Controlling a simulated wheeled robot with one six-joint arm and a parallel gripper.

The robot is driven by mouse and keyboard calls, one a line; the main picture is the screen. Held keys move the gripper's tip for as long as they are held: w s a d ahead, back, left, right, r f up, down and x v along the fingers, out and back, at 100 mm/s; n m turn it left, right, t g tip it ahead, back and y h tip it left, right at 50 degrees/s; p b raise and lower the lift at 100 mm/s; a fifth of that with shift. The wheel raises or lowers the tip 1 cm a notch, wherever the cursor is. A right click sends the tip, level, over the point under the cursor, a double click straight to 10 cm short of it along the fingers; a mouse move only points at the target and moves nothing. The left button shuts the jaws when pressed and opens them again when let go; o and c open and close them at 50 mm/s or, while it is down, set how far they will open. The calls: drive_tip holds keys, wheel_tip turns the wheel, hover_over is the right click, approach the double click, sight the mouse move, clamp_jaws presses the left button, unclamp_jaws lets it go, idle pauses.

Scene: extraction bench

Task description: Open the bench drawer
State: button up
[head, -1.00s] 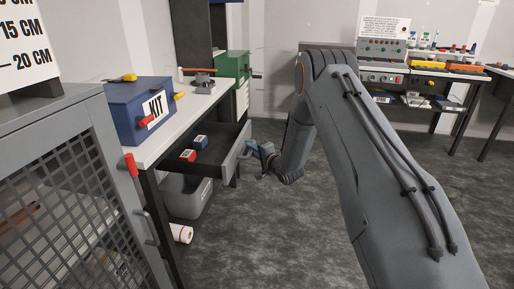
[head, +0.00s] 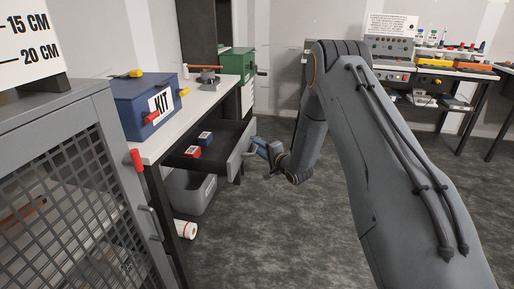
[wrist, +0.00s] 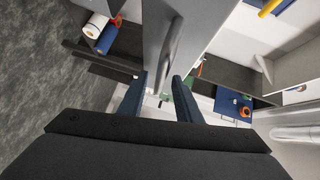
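The bench drawer (head: 214,149) stands pulled out from under the white-topped bench (head: 196,110), its dark inside showing. My gripper (head: 260,148) is just outside the drawer front, close by the handle. In the wrist view its two blue fingers (wrist: 160,97) are apart with a gap between them. The handle appears beyond the fingertips; contact cannot be told.
A grey bin (head: 191,190) and a paper roll (head: 186,229) are below the drawer. A mesh cabinet (head: 75,180) stands at near left. The floor (head: 275,225) before the drawer is clear.

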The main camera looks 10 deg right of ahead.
drive_tip(key=v, duration=0.5)
drive_tip(key=shift+s+d, duration=0.1)
drive_tip(key=shift+s, duration=0.25)
drive_tip(key=s+r+n+g+h, duration=0.2)
drive_tip(key=s+r+n+g, duration=0.1)
drive_tip(key=s, duration=1.2)
drive_tip(key=s+r+n+g+h, duration=0.2)
drive_tip(key=s+n+g, duration=0.3)
drive_tip(key=s, duration=0.9)
drive_tip(key=s+r+n+g+h, duration=0.2)
drive_tip(key=s+r+n+g, duration=0.2)
drive_tip(key=s, duration=1.1)
drive_tip(key=g, duration=0.3)
drive_tip(key=shift+s+d+r, duration=0.25)
drive_tip(key=shift+s+d, duration=0.1)
drive_tip(key=shift+d, duration=0.05)
